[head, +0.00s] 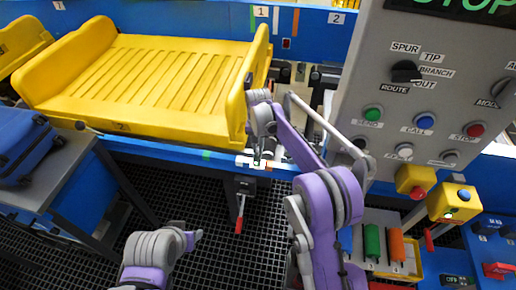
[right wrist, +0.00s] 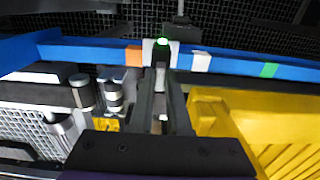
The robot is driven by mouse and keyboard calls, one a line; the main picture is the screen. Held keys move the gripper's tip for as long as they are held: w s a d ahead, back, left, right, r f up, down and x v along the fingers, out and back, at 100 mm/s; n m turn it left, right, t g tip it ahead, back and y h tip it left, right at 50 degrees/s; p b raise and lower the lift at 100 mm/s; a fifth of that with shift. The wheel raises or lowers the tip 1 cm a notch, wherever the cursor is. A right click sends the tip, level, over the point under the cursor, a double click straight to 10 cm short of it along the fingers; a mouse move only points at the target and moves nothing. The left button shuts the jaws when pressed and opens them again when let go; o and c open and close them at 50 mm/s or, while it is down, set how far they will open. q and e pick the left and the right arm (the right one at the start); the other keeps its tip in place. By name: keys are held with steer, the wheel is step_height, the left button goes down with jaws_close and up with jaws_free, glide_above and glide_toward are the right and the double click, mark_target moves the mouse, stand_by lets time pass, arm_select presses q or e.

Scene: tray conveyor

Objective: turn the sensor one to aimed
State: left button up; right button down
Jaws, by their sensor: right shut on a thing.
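The sensor, a small pale block with a lit green lamp (right wrist: 161,43), sits on the blue conveyor rail (right wrist: 100,52) in the right wrist view. The sensor's aim cannot be read clearly.
A yellow tray (head: 120,125) lies left of my right gripper. A red-handled lever (head: 240,215) hangs below the rail. A grey control panel (head: 385,110) with knobs and buttons stands close at the right. A blue case (head: 25,150) lies at the far left.

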mark_target(258, 149)
steer(key=c, duration=0.9)
jaws_free()
step_height(258, 149, up, 11)
steer(key=shift+f, duration=0.1)
